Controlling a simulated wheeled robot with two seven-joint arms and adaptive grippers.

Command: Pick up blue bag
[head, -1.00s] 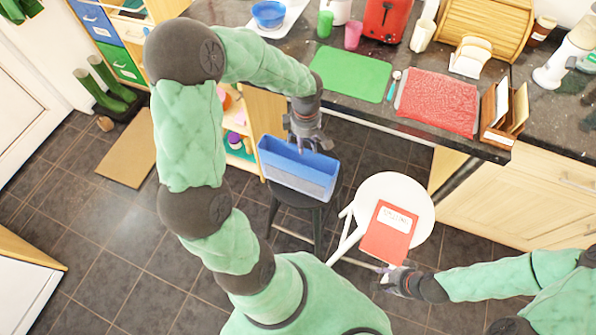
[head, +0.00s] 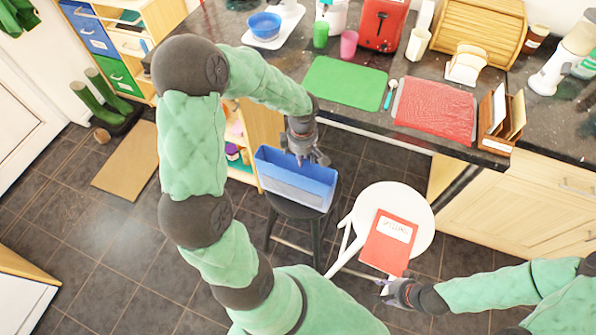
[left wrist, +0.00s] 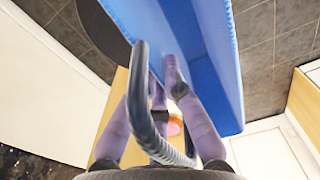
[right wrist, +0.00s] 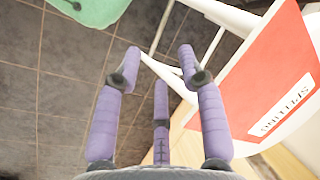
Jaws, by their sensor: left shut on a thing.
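The blue bag (head: 290,190) is an open-topped, box-shaped bag at the black stool (head: 300,212) in the head view. I cannot tell whether it rests on the seat or hangs just above it. My left gripper (head: 306,160) is over its far side, shut on the bag. In the left wrist view the bag's blue wall (left wrist: 205,50) fills the upper middle, and a dark curved handle (left wrist: 142,100) runs between my fingers. My right gripper (head: 386,287) is open and empty beside the white stool; its fingers (right wrist: 160,70) stand apart in the right wrist view.
A red book (head: 388,243) lies on the white stool (head: 415,205), right of the bag. The dark counter (head: 375,110) with a green mat (head: 345,82) and red mat (head: 435,108) is behind. Shelves stand left of the bag. The tiled floor (head: 120,230) at left is mostly clear.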

